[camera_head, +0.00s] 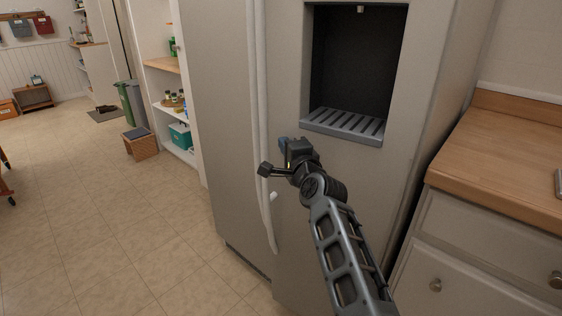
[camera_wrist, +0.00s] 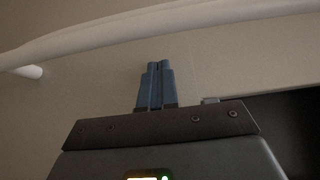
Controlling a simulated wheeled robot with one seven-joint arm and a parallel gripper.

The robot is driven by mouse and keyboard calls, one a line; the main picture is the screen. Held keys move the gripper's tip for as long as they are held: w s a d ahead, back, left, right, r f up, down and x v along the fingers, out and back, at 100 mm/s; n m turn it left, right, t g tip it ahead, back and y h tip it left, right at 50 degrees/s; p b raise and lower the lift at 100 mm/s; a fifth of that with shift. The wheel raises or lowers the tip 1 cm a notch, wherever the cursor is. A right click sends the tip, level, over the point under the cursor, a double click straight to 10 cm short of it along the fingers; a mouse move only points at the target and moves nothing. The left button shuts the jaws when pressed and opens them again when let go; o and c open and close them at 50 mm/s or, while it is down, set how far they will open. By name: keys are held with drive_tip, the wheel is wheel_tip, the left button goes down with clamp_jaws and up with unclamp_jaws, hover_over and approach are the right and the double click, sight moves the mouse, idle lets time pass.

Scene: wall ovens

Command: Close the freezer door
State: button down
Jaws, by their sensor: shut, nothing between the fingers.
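A light grey two-door fridge-freezer fills the middle of the head view. Its right door (camera_head: 410,140) has a dark dispenser recess with a slatted tray. Its left door (camera_head: 217,110) is tall and plain. I cannot tell which one is the freezer door, or whether either is slightly ajar. White vertical handles (camera_head: 258,110) run side by side between the doors; they cross the top of the wrist view (camera_wrist: 180,22). My gripper (camera_head: 283,143) is in front of the right door, just right of the handles and below the recess. Its blue fingers (camera_wrist: 155,75) are together and empty.
A wooden-topped counter (camera_head: 510,150) with drawers stands close on the right. The tiled floor (camera_head: 110,230) at the left front is clear.

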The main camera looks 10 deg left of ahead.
drive_tip(key=w+b, duration=0.1)
drive_tip(key=w+d+b, duration=0.1)
drive_tip(key=w+b, duration=0.1)
drive_tip(key=w+d+b, duration=0.1)
drive_tip(key=w+b, duration=0.1)
drive_tip(key=shift+w, duration=0.15)
drive_tip(key=shift+d+r, duration=0.1)
drive_tip(key=shift+d, duration=0.1)
idle(0.3)
